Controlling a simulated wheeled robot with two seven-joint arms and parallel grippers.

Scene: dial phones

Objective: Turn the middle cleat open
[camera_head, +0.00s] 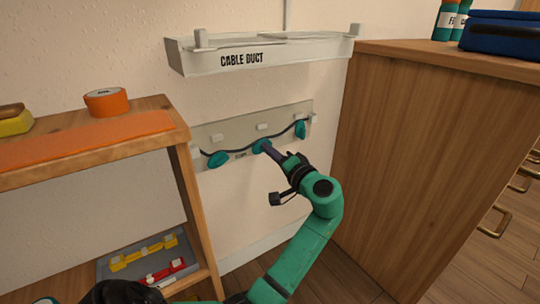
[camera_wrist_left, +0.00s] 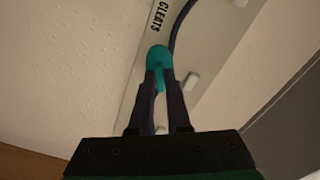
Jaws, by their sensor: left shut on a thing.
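A pale board (camera_head: 222,131) on the wall carries several teal cleats in a row with a dark cable running along them. The middle cleat (camera_head: 260,145) is at the tip of my left gripper (camera_head: 268,149). The left cleat (camera_head: 218,159) and the right cleat (camera_head: 300,129) stand free of the gripper. In the left wrist view my left gripper (camera_wrist_left: 160,80) is shut on the middle cleat (camera_wrist_left: 159,56), with a finger on each side of it. The dark cable (camera_wrist_left: 175,30) passes right beside that cleat. My right gripper is not seen.
A white cable duct (camera_head: 270,52) is mounted above the board. A wooden cabinet (camera_head: 430,150) stands close on the right. A wooden shelf (camera_head: 185,190) with an orange tape roll (camera_head: 106,101) is on the left. Bare wall lies below the board.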

